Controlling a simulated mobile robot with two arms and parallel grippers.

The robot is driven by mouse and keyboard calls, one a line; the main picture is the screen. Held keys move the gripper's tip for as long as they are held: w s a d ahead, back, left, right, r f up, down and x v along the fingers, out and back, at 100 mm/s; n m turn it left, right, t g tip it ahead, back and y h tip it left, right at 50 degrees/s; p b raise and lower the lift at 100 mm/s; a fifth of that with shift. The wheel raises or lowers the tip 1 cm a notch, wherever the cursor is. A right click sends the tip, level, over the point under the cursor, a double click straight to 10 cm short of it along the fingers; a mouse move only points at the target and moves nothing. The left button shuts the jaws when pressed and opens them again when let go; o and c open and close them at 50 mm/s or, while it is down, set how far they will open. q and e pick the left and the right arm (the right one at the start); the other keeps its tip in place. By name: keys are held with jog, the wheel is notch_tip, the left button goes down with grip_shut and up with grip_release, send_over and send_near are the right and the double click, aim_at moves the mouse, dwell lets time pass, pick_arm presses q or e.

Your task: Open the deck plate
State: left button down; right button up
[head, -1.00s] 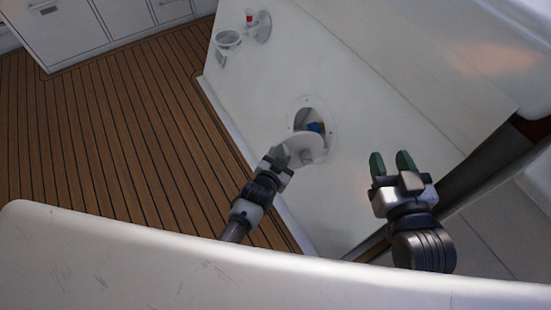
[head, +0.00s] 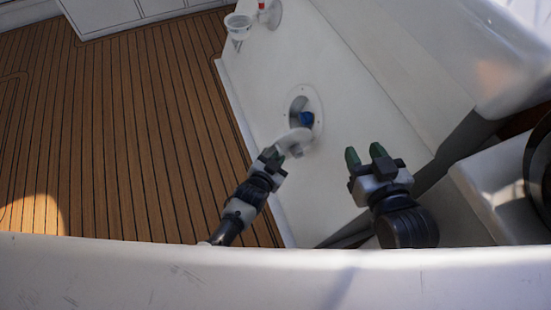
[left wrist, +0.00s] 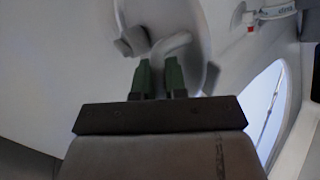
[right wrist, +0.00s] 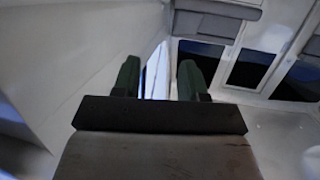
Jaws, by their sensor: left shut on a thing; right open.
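The deck plate (head: 296,138) is a round white cover, swung away from its round opening (head: 297,103) in the white panel. It stands tilted beside the lower edge of the opening. A blue thing (head: 306,118) shows inside the opening. My left gripper (head: 273,154) is at the plate, shut on its handle; in the left wrist view its green fingers (left wrist: 158,70) meet the pale curved handle (left wrist: 173,43) on the plate, somewhat blurred. My right gripper (head: 365,153) is open and empty, to the right of the plate. Its spread fingers show in the right wrist view (right wrist: 158,80).
A clear cup in a holder (head: 238,24) and a red-tipped fitting (head: 263,6) are on the panel at the top. A white ledge (head: 270,275) crosses the front. Wooden deck (head: 110,130) lies open at the left. A pale box-like surface (head: 500,190) stands at the right.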

pick_arm(q)
jog(key=shift+w+d+r, duration=0.1)
jog(key=c, duration=1.2)
grip_release()
jog(key=shift+p+v, duration=2.15)
jog(key=shift+v, duration=3.25)
pick_arm(e)
jog(key=s+d+f+g+h, duration=0.1)
jog(key=s+d+f+g, duration=0.1)
jog(key=s+f+g, duration=0.2)
jog(key=s+d+f+g+h, duration=0.2)
jog(key=s+f+g, duration=0.1)
jog(key=s+g, duration=0.4)
jog(key=shift+s+d+f+m, duration=0.3)
jog(key=shift+s+d+f, duration=0.1)
jog(key=shift+s, duration=0.15)
